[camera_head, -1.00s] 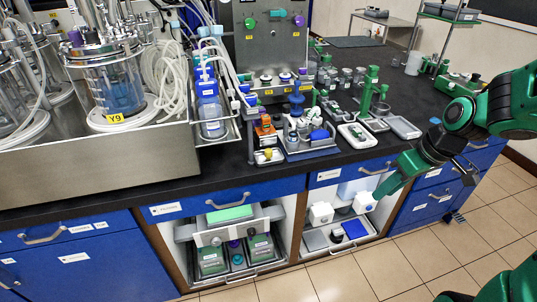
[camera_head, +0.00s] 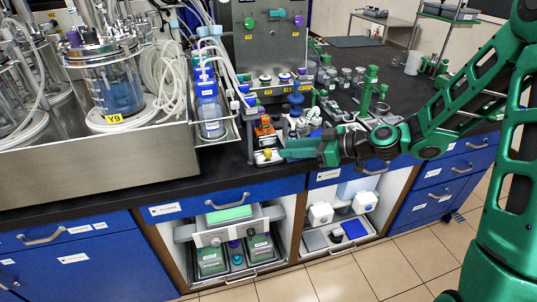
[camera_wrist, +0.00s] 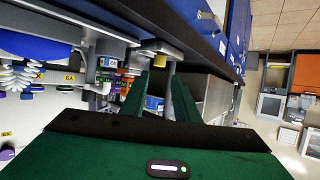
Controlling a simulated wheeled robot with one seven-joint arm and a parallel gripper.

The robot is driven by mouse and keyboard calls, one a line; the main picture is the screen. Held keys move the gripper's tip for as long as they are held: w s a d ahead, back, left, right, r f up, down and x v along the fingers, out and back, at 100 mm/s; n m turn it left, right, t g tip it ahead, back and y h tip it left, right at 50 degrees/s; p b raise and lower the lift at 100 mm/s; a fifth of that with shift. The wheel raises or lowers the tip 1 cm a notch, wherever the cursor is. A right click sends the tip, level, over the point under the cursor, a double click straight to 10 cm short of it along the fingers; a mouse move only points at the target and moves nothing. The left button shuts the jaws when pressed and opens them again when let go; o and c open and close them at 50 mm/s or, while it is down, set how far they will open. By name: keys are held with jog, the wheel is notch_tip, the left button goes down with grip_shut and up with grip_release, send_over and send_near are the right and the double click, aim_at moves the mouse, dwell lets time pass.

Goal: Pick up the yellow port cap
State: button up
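The yellow port cap (camera_head: 267,153) sits on a small pale tray (camera_head: 262,161) at the bench's front edge, left of my gripper in the head view. In the wrist view a small yellow piece, apparently the cap (camera_wrist: 160,60), shows just beyond and between the fingertips. My gripper (camera_head: 284,151) reaches in from the right, low over the bench front, its tips a short way right of the cap. In the wrist view the two green fingers (camera_wrist: 160,79) stand apart with nothing held between them.
An orange rack (camera_head: 264,134) stands just behind the cap. A blue-capped bottle (camera_head: 210,118) and the steel reactor tray (camera_head: 100,165) are to the left. Blue drawers and open shelves lie below the bench edge.

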aim_at(273, 160)
jog(key=shift+f+x, duration=0.15)
jog(key=shift+x, duration=1.65)
jog(key=shift+f+x, duration=0.2)
jog(key=shift+x, duration=1.6)
jog(key=shift+w+d, duration=0.1)
jog(key=shift+d, duration=0.1)
grip_shut()
